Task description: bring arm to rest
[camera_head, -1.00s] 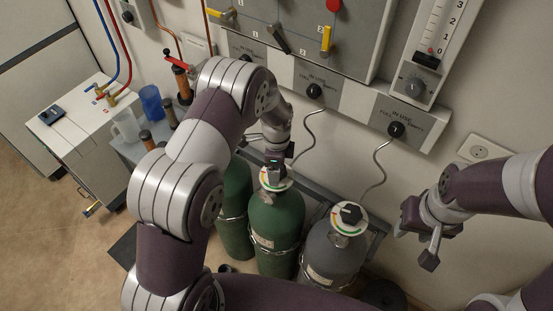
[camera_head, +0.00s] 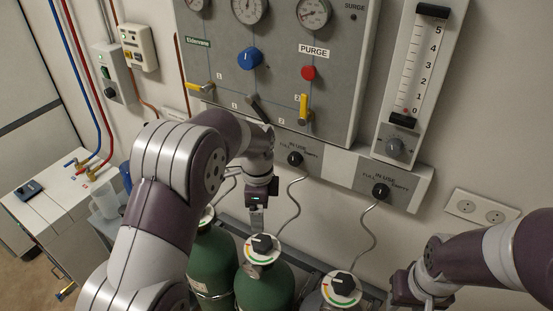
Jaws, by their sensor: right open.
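My left arm comes in from the left across the middle. Its gripper (camera_head: 257,216) points down just above the black valve knob of the middle green cylinder (camera_head: 265,286). The jaws are small and seen edge-on, so I cannot tell whether they are open or touch the knob. My right arm comes in from the right. Its gripper (camera_head: 412,301) is open and empty at the bottom edge, right of the grey cylinder's white valve dial (camera_head: 341,288), and its fingers are partly cut off by the frame.
A wall panel (camera_head: 275,75) with gauges, coloured knobs and levers stands behind the arms. A flow meter (camera_head: 412,75) hangs to its right, above a wall socket (camera_head: 481,207). Another green cylinder (camera_head: 208,262) stands at left. Thin curled tubes rise from the cylinders. A white cabinet (camera_head: 50,215) stands far left.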

